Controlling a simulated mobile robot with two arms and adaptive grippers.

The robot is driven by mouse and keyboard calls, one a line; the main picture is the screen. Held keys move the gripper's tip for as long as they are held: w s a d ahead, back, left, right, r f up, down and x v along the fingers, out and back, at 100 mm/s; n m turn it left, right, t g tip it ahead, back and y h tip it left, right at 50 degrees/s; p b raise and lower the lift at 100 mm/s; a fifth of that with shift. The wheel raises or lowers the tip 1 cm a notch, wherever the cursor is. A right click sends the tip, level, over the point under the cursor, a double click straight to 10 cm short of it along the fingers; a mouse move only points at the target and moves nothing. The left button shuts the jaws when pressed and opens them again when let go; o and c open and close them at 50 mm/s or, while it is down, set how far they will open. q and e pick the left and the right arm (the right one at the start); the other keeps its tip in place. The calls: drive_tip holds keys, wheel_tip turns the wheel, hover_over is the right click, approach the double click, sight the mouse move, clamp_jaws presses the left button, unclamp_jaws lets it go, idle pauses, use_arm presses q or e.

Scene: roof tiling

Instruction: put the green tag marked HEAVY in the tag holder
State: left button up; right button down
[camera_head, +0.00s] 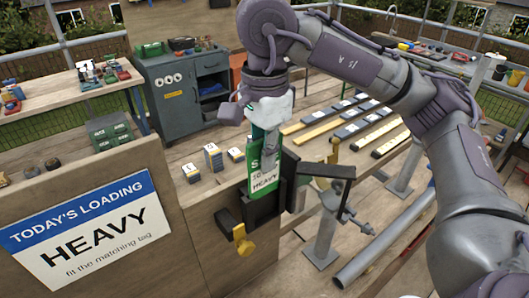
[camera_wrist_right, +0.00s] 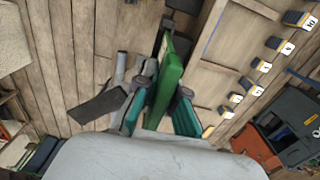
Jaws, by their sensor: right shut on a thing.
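The green tag (camera_head: 264,180), with a white lower part reading HEAVY, hangs upright below my right gripper (camera_head: 266,142). The gripper is shut on its upper part. The wrist view shows the green tag (camera_wrist_right: 172,78) edge-on between the teal fingers of my right gripper (camera_wrist_right: 160,112). The black tag holder (camera_head: 283,192) is on the wooden panel; the tag's lower part is at it, between its dark sides. I cannot tell how deep the tag sits. My left gripper is not in view.
A sign (camera_head: 88,232) reading "TODAY'S LOADING HEAVY" is on the panel at left. Several small numbered blocks (camera_head: 213,157) lie behind the panel.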

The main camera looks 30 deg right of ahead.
sight(263, 192)
drive_tip(key=shift+f+b, duration=2.5)
drive_tip(key=shift+f, duration=0.4)
drive_tip(key=shift+s+a+f+b, duration=0.1)
drive_tip(key=shift+s+f+b, duration=0.25)
drive_tip(key=shift+f+b, duration=0.4)
drive_tip(key=shift+f, duration=0.1)
drive_tip(key=c, duration=1.2)
unclamp_jaws()
drive_tip(key=shift+w+f, duration=0.1)
drive_tip(key=shift+c, duration=0.2)
drive_tip(key=shift+o, duration=0.3)
drive_tip(key=shift+w, duration=0.35)
drive_tip(key=shift+s+r, duration=0.2)
